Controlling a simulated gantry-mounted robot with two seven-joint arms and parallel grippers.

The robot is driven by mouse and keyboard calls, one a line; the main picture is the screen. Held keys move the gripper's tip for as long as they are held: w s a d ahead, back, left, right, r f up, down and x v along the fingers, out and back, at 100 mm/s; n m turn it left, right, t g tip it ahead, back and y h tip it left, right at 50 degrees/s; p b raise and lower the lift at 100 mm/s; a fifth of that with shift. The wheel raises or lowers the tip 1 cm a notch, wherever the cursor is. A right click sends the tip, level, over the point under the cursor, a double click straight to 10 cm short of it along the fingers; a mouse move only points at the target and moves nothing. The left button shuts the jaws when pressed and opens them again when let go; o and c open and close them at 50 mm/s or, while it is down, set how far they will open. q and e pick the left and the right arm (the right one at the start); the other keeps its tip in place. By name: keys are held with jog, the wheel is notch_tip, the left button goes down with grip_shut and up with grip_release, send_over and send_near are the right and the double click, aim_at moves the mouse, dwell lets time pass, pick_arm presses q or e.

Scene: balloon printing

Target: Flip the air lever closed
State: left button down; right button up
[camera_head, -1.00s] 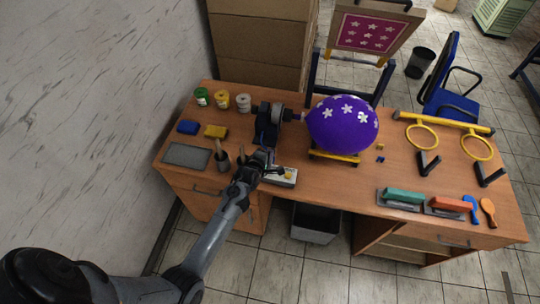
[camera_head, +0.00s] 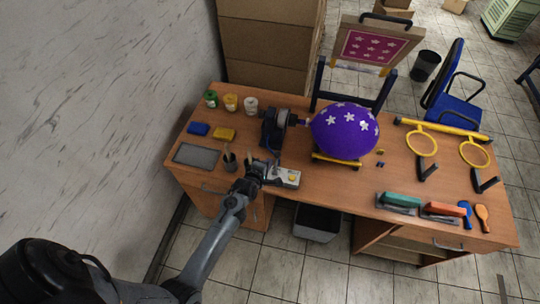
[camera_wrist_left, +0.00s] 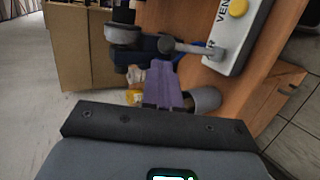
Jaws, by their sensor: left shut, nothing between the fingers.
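The air lever (camera_wrist_left: 188,47) is a grey bar with a round knob, on the white control box (camera_wrist_left: 234,46) in the left wrist view. The bar runs from the box to the left, roughly sideways across it. The box also shows on the desk's front edge in the head view (camera_head: 287,179), with a yellow button (camera_head: 292,178) on top. My left gripper (camera_head: 264,167) is shut and empty, just left of the box. In the left wrist view its fingers (camera_wrist_left: 163,84) lie below the lever knob; whether they touch it I cannot tell.
A cup with brushes (camera_head: 230,160) stands left of the gripper. A grey pad (camera_head: 197,154) lies further left. A bin (camera_head: 317,222) stands below the desk.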

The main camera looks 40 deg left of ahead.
pick_arm(q)
jog(key=p+v, duration=0.3)
jog(key=v, duration=0.4)
jog(key=shift+r, duration=0.3)
pick_arm(e)
jog(key=shift+a+r, duration=0.1)
jog(key=shift+r, duration=2.1)
